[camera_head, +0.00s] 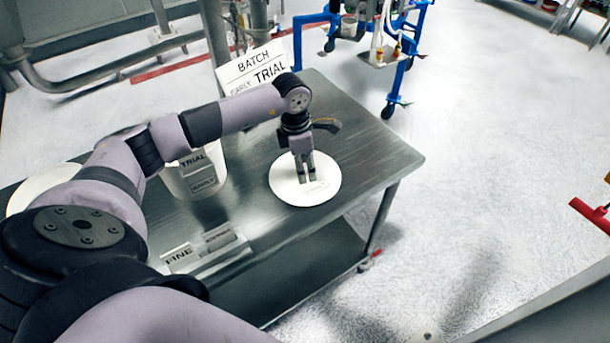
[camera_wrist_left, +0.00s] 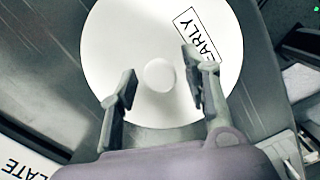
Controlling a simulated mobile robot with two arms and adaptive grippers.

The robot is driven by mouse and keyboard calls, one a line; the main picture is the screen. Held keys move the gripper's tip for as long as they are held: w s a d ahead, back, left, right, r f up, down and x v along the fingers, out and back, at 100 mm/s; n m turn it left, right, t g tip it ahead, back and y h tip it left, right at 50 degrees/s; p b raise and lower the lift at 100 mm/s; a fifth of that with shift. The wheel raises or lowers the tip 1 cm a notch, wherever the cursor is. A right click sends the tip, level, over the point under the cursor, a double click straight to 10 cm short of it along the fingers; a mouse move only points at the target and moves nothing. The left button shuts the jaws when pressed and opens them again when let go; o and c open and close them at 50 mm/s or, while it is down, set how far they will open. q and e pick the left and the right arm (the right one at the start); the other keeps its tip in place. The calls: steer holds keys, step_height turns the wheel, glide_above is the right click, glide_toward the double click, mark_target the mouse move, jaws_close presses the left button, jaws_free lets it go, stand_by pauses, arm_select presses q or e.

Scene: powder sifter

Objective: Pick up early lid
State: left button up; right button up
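The early lid (camera_head: 284,188) is a white round disc lying flat on the metal table, right of its middle. In the left wrist view the early lid (camera_wrist_left: 112,45) shows its "EARLY" label and a small round central knob (camera_wrist_left: 159,75). My left gripper (camera_head: 306,178) points down over the lid. In the wrist view the left gripper (camera_wrist_left: 158,68) is open, with one finger on each side of the knob and visible gaps to it. One finger partly covers the label. Whether the fingertips touch the lid cannot be told. My right gripper is not in view.
A white container (camera_head: 178,184) labelled "TRIAL EARLY" stands left of the lid, under my arm. A "BATCH EARLY TRIAL" sign (camera_head: 240,72) stands behind. A holder with a "FINE" label (camera_head: 180,256) sits at the table's front.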

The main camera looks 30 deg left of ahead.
arm_select(q)
steer(key=c, duration=0.9)
jaws_close()
steer(key=shift+r, duration=0.1)
